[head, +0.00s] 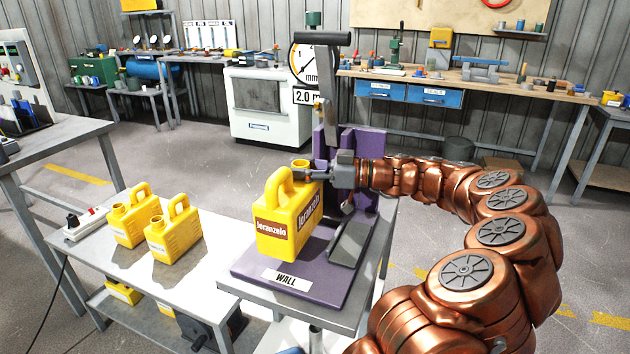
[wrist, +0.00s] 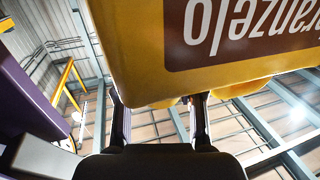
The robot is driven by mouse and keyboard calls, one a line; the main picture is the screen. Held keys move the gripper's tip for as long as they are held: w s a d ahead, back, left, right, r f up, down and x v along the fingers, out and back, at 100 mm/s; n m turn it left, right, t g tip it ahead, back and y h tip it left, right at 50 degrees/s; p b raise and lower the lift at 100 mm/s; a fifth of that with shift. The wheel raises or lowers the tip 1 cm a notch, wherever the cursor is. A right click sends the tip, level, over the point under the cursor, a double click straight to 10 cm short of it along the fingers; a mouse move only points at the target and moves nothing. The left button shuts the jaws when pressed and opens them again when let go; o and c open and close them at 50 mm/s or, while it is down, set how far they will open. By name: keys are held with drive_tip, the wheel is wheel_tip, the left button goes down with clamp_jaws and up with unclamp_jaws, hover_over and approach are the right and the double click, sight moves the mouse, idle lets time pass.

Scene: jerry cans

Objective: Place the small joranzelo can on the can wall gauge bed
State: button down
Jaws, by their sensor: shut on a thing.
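A yellow can (head: 284,222) with a brown joranzelo label is at my gripper (head: 308,172), which is shut on its top near the neck. The can is upright over the purple bed (head: 246,264) of the gauge marked WALL. I cannot tell whether its base touches the bed. In the wrist view the can (wrist: 220,70) fills the top, its label upside down, with the fingers of my gripper (wrist: 160,105) against it. The gauge has a round dial (head: 311,62) in mm and a purple upright (head: 362,145) behind the can.
Two smaller-looking yellow cans (head: 128,222) (head: 172,240) stand on the white bench (head: 110,262) at the left, beside a power strip (head: 85,224). Workbenches line the back wall.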

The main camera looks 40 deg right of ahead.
sight(323, 182)
drive_tip(key=shift+s+d+f, duration=0.1)
drive_tip(key=shift+s+d, duration=0.25)
drive_tip(key=shift+d, duration=0.5)
drive_tip(key=shift+s+d+f, duration=0.1)
drive_tip(key=shift+s+d, duration=0.25)
drive_tip(key=shift+d, duration=0.5)
drive_tip(key=shift+a+f+p, duration=0.15)
drive_tip(key=shift+f+p, duration=0.2)
drive_tip(key=shift+f, duration=1.35)
drive_tip(key=shift+f+b, duration=0.15)
drive_tip(key=shift+b, duration=0.15)
drive_tip(key=c, duration=0.7)
unclamp_jaws()
drive_tip(key=shift+r+p, duration=0.2)
drive_tip(key=shift+p, duration=0.1)
drive_tip(key=b+v, duration=0.1)
drive_tip(key=v, duration=1.1)
drive_tip(key=shift+w, duration=0.1)
